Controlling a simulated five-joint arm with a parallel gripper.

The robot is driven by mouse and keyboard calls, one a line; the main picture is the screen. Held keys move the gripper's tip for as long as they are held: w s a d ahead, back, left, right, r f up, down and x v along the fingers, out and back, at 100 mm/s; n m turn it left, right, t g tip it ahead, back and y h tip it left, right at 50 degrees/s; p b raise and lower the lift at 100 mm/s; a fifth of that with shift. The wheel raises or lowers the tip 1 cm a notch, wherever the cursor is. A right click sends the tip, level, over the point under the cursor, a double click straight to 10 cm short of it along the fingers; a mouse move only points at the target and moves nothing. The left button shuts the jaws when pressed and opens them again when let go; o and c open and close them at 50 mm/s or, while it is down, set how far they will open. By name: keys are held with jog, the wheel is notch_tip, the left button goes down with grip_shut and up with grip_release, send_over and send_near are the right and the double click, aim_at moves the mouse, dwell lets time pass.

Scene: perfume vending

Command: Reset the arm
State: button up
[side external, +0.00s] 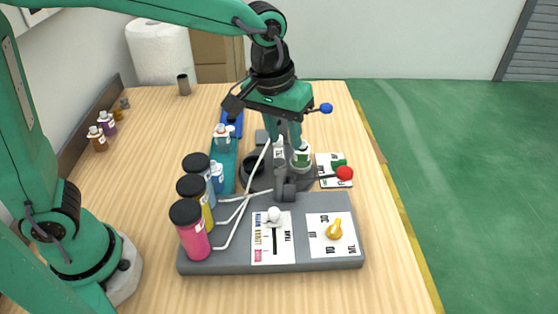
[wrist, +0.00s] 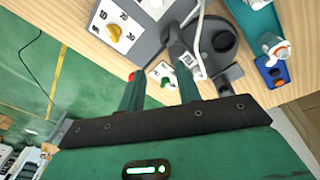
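My gripper (side external: 285,138) hangs over the round part of the perfume machine in the side view. In the wrist view my gripper (wrist: 160,76) has its two green fingers apart, with nothing visibly held between them. The machine's grey base (side external: 225,264) carries a white slider knob (side external: 274,214) and a yellow dial (side external: 334,229). A small bottle with a white label (side external: 301,156) stands close below the fingers. It cannot be made out in the wrist view.
Pink (side external: 192,236), yellow and blue black-capped bottles line the machine's left side. A teal tray (side external: 226,170) and blue holder (side external: 232,123) lie behind them. A card with a green piece (side external: 334,168) is at right. Small bottles (side external: 100,138) stand far left.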

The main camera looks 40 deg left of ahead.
jog(key=s+a+r+m+t, duration=0.1)
jog(key=s+a+t, duration=0.1)
jog(key=s+a, duration=0.5)
jog(key=s+a+r+m+t, duration=0.1)
jog(key=s+a+t, duration=0.1)
jog(key=s+a, duration=0.6)
jog(key=shift+a+r+y, duration=0.25)
jog(key=shift+a+y, duration=0.15)
jog(key=shift+a, duration=0.7)
